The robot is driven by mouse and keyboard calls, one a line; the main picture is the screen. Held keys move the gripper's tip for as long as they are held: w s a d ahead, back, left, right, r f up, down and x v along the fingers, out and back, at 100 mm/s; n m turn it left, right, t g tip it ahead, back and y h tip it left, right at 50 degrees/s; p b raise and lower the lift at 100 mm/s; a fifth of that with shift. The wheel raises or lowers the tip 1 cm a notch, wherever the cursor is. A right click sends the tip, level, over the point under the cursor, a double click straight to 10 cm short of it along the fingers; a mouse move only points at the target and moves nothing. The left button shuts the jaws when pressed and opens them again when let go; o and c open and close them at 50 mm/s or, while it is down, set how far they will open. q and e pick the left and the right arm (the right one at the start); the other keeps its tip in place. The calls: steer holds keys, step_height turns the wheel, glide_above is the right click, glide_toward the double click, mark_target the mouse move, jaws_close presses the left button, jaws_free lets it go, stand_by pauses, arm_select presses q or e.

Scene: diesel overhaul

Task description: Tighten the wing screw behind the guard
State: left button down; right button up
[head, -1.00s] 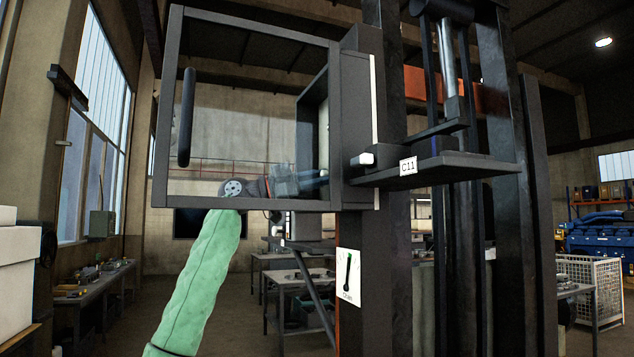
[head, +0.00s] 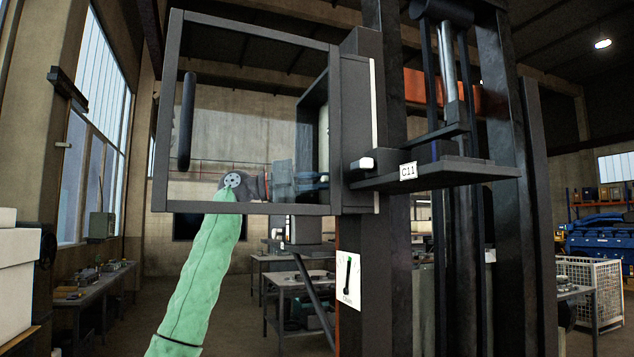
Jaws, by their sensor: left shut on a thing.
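The guard (head: 338,120) is a dark-framed clear panel with a black handle (head: 186,120), standing open-sided in front of a dark box on the column. My left arm, in a green sleeve, rises from below and bends behind the panel. My left gripper (head: 318,180) shows through the panel, pointing right into the box with its fingers at the box's inner face. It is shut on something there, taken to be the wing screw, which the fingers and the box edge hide. My right gripper is out of view.
A shelf plate (head: 440,172) labelled C11 juts out right of the box. A tag with a dark tool picture (head: 348,280) hangs on the column. Workbenches (head: 300,285) stand behind, and a wire cage (head: 596,290) stands at the right. White boxes (head: 18,270) are at the left edge.

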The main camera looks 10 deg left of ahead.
arm_select(q)
steer(key=m, duration=0.2)
steer(key=shift+r+m+g+y+p, duration=0.15)
steer(key=shift+m+g+y+p, duration=0.15)
steer(key=shift+y+p, duration=0.1)
steer(key=c, duration=1.3)
jaws_free()
steer(key=shift+o, duration=0.2)
steer(key=shift+f, duration=0.2)
steer(key=shift+s+a+b, duration=0.3)
steer(key=shift+a+b, duration=0.05)
steer(key=shift+a, duration=0.15)
steer(key=s+a, duration=0.1)
steer(key=a, duration=0.1)
steer(key=shift+s+a+b, duration=0.3)
steer(key=shift+s, duration=0.1)
